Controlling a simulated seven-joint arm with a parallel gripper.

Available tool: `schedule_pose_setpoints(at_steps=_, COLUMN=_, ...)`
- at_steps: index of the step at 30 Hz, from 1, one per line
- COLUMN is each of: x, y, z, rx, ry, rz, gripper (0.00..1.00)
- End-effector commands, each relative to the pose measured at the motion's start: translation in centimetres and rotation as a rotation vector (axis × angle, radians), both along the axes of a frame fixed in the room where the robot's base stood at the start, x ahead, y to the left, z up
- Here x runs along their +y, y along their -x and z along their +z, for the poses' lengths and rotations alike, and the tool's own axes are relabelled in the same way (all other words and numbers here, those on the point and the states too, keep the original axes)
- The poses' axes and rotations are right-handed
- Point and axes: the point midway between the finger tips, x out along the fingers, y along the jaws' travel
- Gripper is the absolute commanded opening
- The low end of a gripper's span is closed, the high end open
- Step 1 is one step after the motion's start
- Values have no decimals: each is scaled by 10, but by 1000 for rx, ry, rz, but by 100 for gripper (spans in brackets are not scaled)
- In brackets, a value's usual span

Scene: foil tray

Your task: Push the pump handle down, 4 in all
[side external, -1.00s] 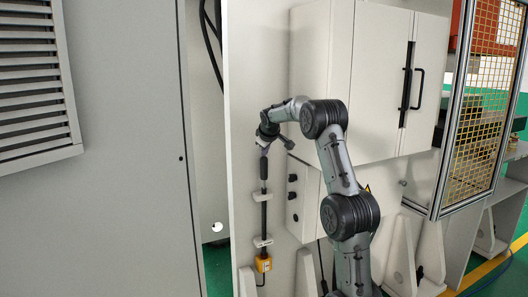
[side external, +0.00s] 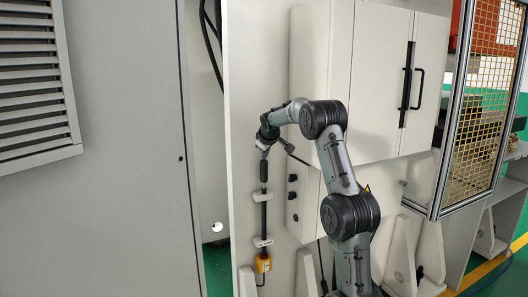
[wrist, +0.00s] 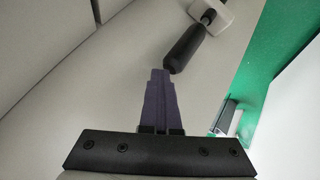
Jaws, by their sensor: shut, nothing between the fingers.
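My gripper (side external: 264,157) points down right above the grip. In the wrist view my gripper (wrist: 159,72) has its two dark purple fingers together with nothing between them. The black handle grip (wrist: 186,47) lies just past the fingertips, slightly right of their line. I cannot tell whether they touch.
White brackets (side external: 262,243) hold the rod to the panel (side external: 243,200). A grey-white cabinet (side external: 375,85) with a black handle stands to the right of it. Black knobs (side external: 292,186) sit close to the right of the rod. A large grey cabinet door (side external: 125,190) stands at the left.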

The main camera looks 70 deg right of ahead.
Motion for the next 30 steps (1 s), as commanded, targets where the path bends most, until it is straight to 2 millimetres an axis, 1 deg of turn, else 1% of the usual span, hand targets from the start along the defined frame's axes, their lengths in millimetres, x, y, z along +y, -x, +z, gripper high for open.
schedule_pose_setpoints(at_steps=1, x=0, y=1, z=-6, rx=8, ry=-9, rz=-2, gripper=0)
schedule_pose_setpoints(at_steps=23, x=1, y=1, z=-15, rx=9, ry=-11, rz=-1, gripper=0)
schedule_pose_setpoints(at_steps=30, x=1, y=1, z=-15, rx=9, ry=-11, rz=-1, gripper=0)
